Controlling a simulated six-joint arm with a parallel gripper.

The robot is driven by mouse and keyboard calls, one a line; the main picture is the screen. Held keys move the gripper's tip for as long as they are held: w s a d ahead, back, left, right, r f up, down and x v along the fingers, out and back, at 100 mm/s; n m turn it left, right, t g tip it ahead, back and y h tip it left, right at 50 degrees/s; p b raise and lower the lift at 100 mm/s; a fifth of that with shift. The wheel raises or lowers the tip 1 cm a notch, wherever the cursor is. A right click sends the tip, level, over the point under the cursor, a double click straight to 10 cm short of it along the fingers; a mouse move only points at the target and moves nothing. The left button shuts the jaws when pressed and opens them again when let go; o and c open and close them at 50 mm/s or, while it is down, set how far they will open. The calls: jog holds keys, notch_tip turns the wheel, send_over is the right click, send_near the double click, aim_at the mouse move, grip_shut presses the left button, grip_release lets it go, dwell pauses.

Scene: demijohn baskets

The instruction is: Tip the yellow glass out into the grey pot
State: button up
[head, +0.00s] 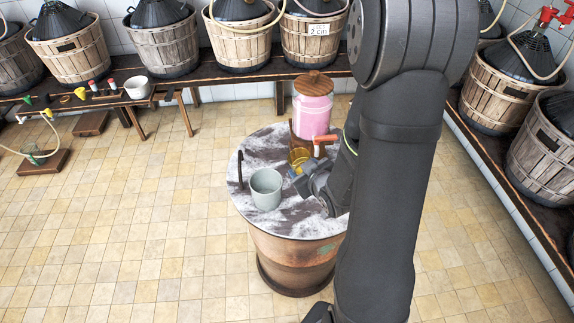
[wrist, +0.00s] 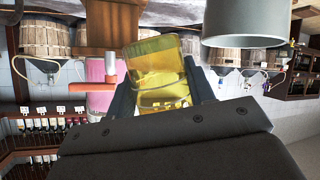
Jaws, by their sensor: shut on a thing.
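The yellow glass (head: 300,157) is see-through and is held between the jaws of my gripper (head: 304,178). The wrist view, which is upside down, shows the yellow glass (wrist: 160,70) between the two dark fingers (wrist: 162,88), slightly tilted. I cannot tell clearly what is in it. The grey pot (head: 266,188) stands upright on the round table to the left of my gripper and nearer the camera. Its side and rim also show in the wrist view (wrist: 245,25). The glass is beside the pot, not over it.
A pink jar with a wooden lid (head: 312,103) stands behind the glass, with an orange-red tap (head: 325,138) close to my gripper. A dark upright rod (head: 240,170) is at the left edge of the round table (head: 250,150). Basketed demijohns (head: 72,50) line the wall benches.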

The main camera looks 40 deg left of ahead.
aim_at(293, 162)
jog(key=shift+n+g, duration=0.8)
jog(key=shift+s+a+r, duration=0.2)
jog(key=shift+s+a, duration=0.15)
jog(key=shift+a, duration=0.3)
jog(key=shift+s+a+r, duration=0.2)
jog(key=shift+s+a, duration=0.1)
jog(key=shift+a, duration=0.3)
jog(key=shift+s+a+r, duration=0.2)
jog(key=shift+s+a, duration=0.15)
jog(key=shift+a, duration=0.3)
jog(key=shift+w+d+n+t, duration=0.15)
jog(key=shift+n+t, duration=0.15)
jog(key=shift+t, duration=0.1)
jog(key=shift+w+d+n+h, duration=0.1)
jog(key=shift+n+h, duration=0.2)
jog(key=shift+h, duration=0.1)
jog(key=shift+w+d+n+t+h, duration=0.1)
jog(key=shift+n+t+h, duration=0.2)
jog(key=shift+t, duration=0.1)
